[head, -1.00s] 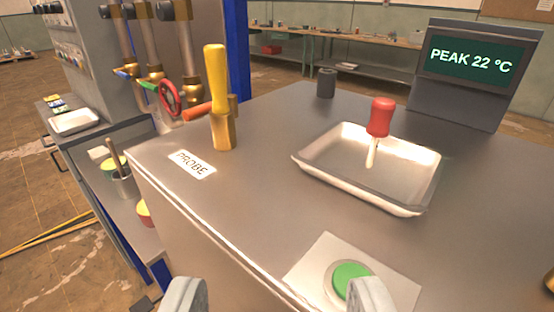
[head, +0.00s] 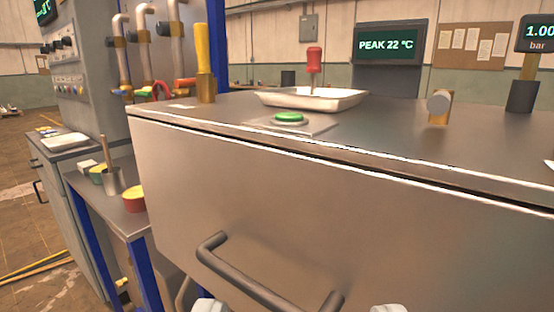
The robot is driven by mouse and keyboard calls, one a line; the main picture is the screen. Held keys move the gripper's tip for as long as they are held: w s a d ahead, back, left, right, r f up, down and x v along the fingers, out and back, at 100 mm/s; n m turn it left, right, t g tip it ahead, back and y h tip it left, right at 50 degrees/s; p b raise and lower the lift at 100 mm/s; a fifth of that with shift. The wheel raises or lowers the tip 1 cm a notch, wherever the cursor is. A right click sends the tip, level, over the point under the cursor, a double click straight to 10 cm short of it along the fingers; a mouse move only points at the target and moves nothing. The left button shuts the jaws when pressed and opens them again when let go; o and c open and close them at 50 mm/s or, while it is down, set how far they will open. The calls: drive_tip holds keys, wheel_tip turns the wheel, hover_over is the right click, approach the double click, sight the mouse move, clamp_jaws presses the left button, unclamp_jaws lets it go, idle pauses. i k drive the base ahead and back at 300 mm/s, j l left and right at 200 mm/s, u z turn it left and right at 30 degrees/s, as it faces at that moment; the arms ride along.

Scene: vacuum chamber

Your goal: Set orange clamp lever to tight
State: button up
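The orange clamp lever (head: 184,84) is small in the view. It sticks out to the left from the brass clamp post (head: 206,88) on the far left corner of the steel bench top. A yellow handle (head: 202,47) stands upright in that post. I cannot tell from here how tight the lever is set. My gripper (head: 298,307) shows only as two pale fingertips at the bottom edge.
The steel bench (head: 225,165) fills the middle, with a dark bar handle (head: 262,288) low on its front. On top are a green button (head: 289,118), a white tray (head: 345,98) with a red-handled tool (head: 314,60), and a knob (head: 439,104). A red valve wheel (head: 160,91) is behind left.

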sight(179, 83)
drive_tip(key=i+j, duration=0.2)
drive_tip(key=j, duration=0.25)
drive_tip(key=i+j, duration=0.2)
drive_tip(key=j, duration=0.2)
drive_tip(key=i+j+u, duration=0.1)
drive_tip(key=j, duration=0.35)
drive_tip(key=i+j, duration=0.3)
drive_tip(key=i+j+u, duration=0.1)
drive_tip(key=j, duration=0.45)
drive_tip(key=i+j, duration=0.35)
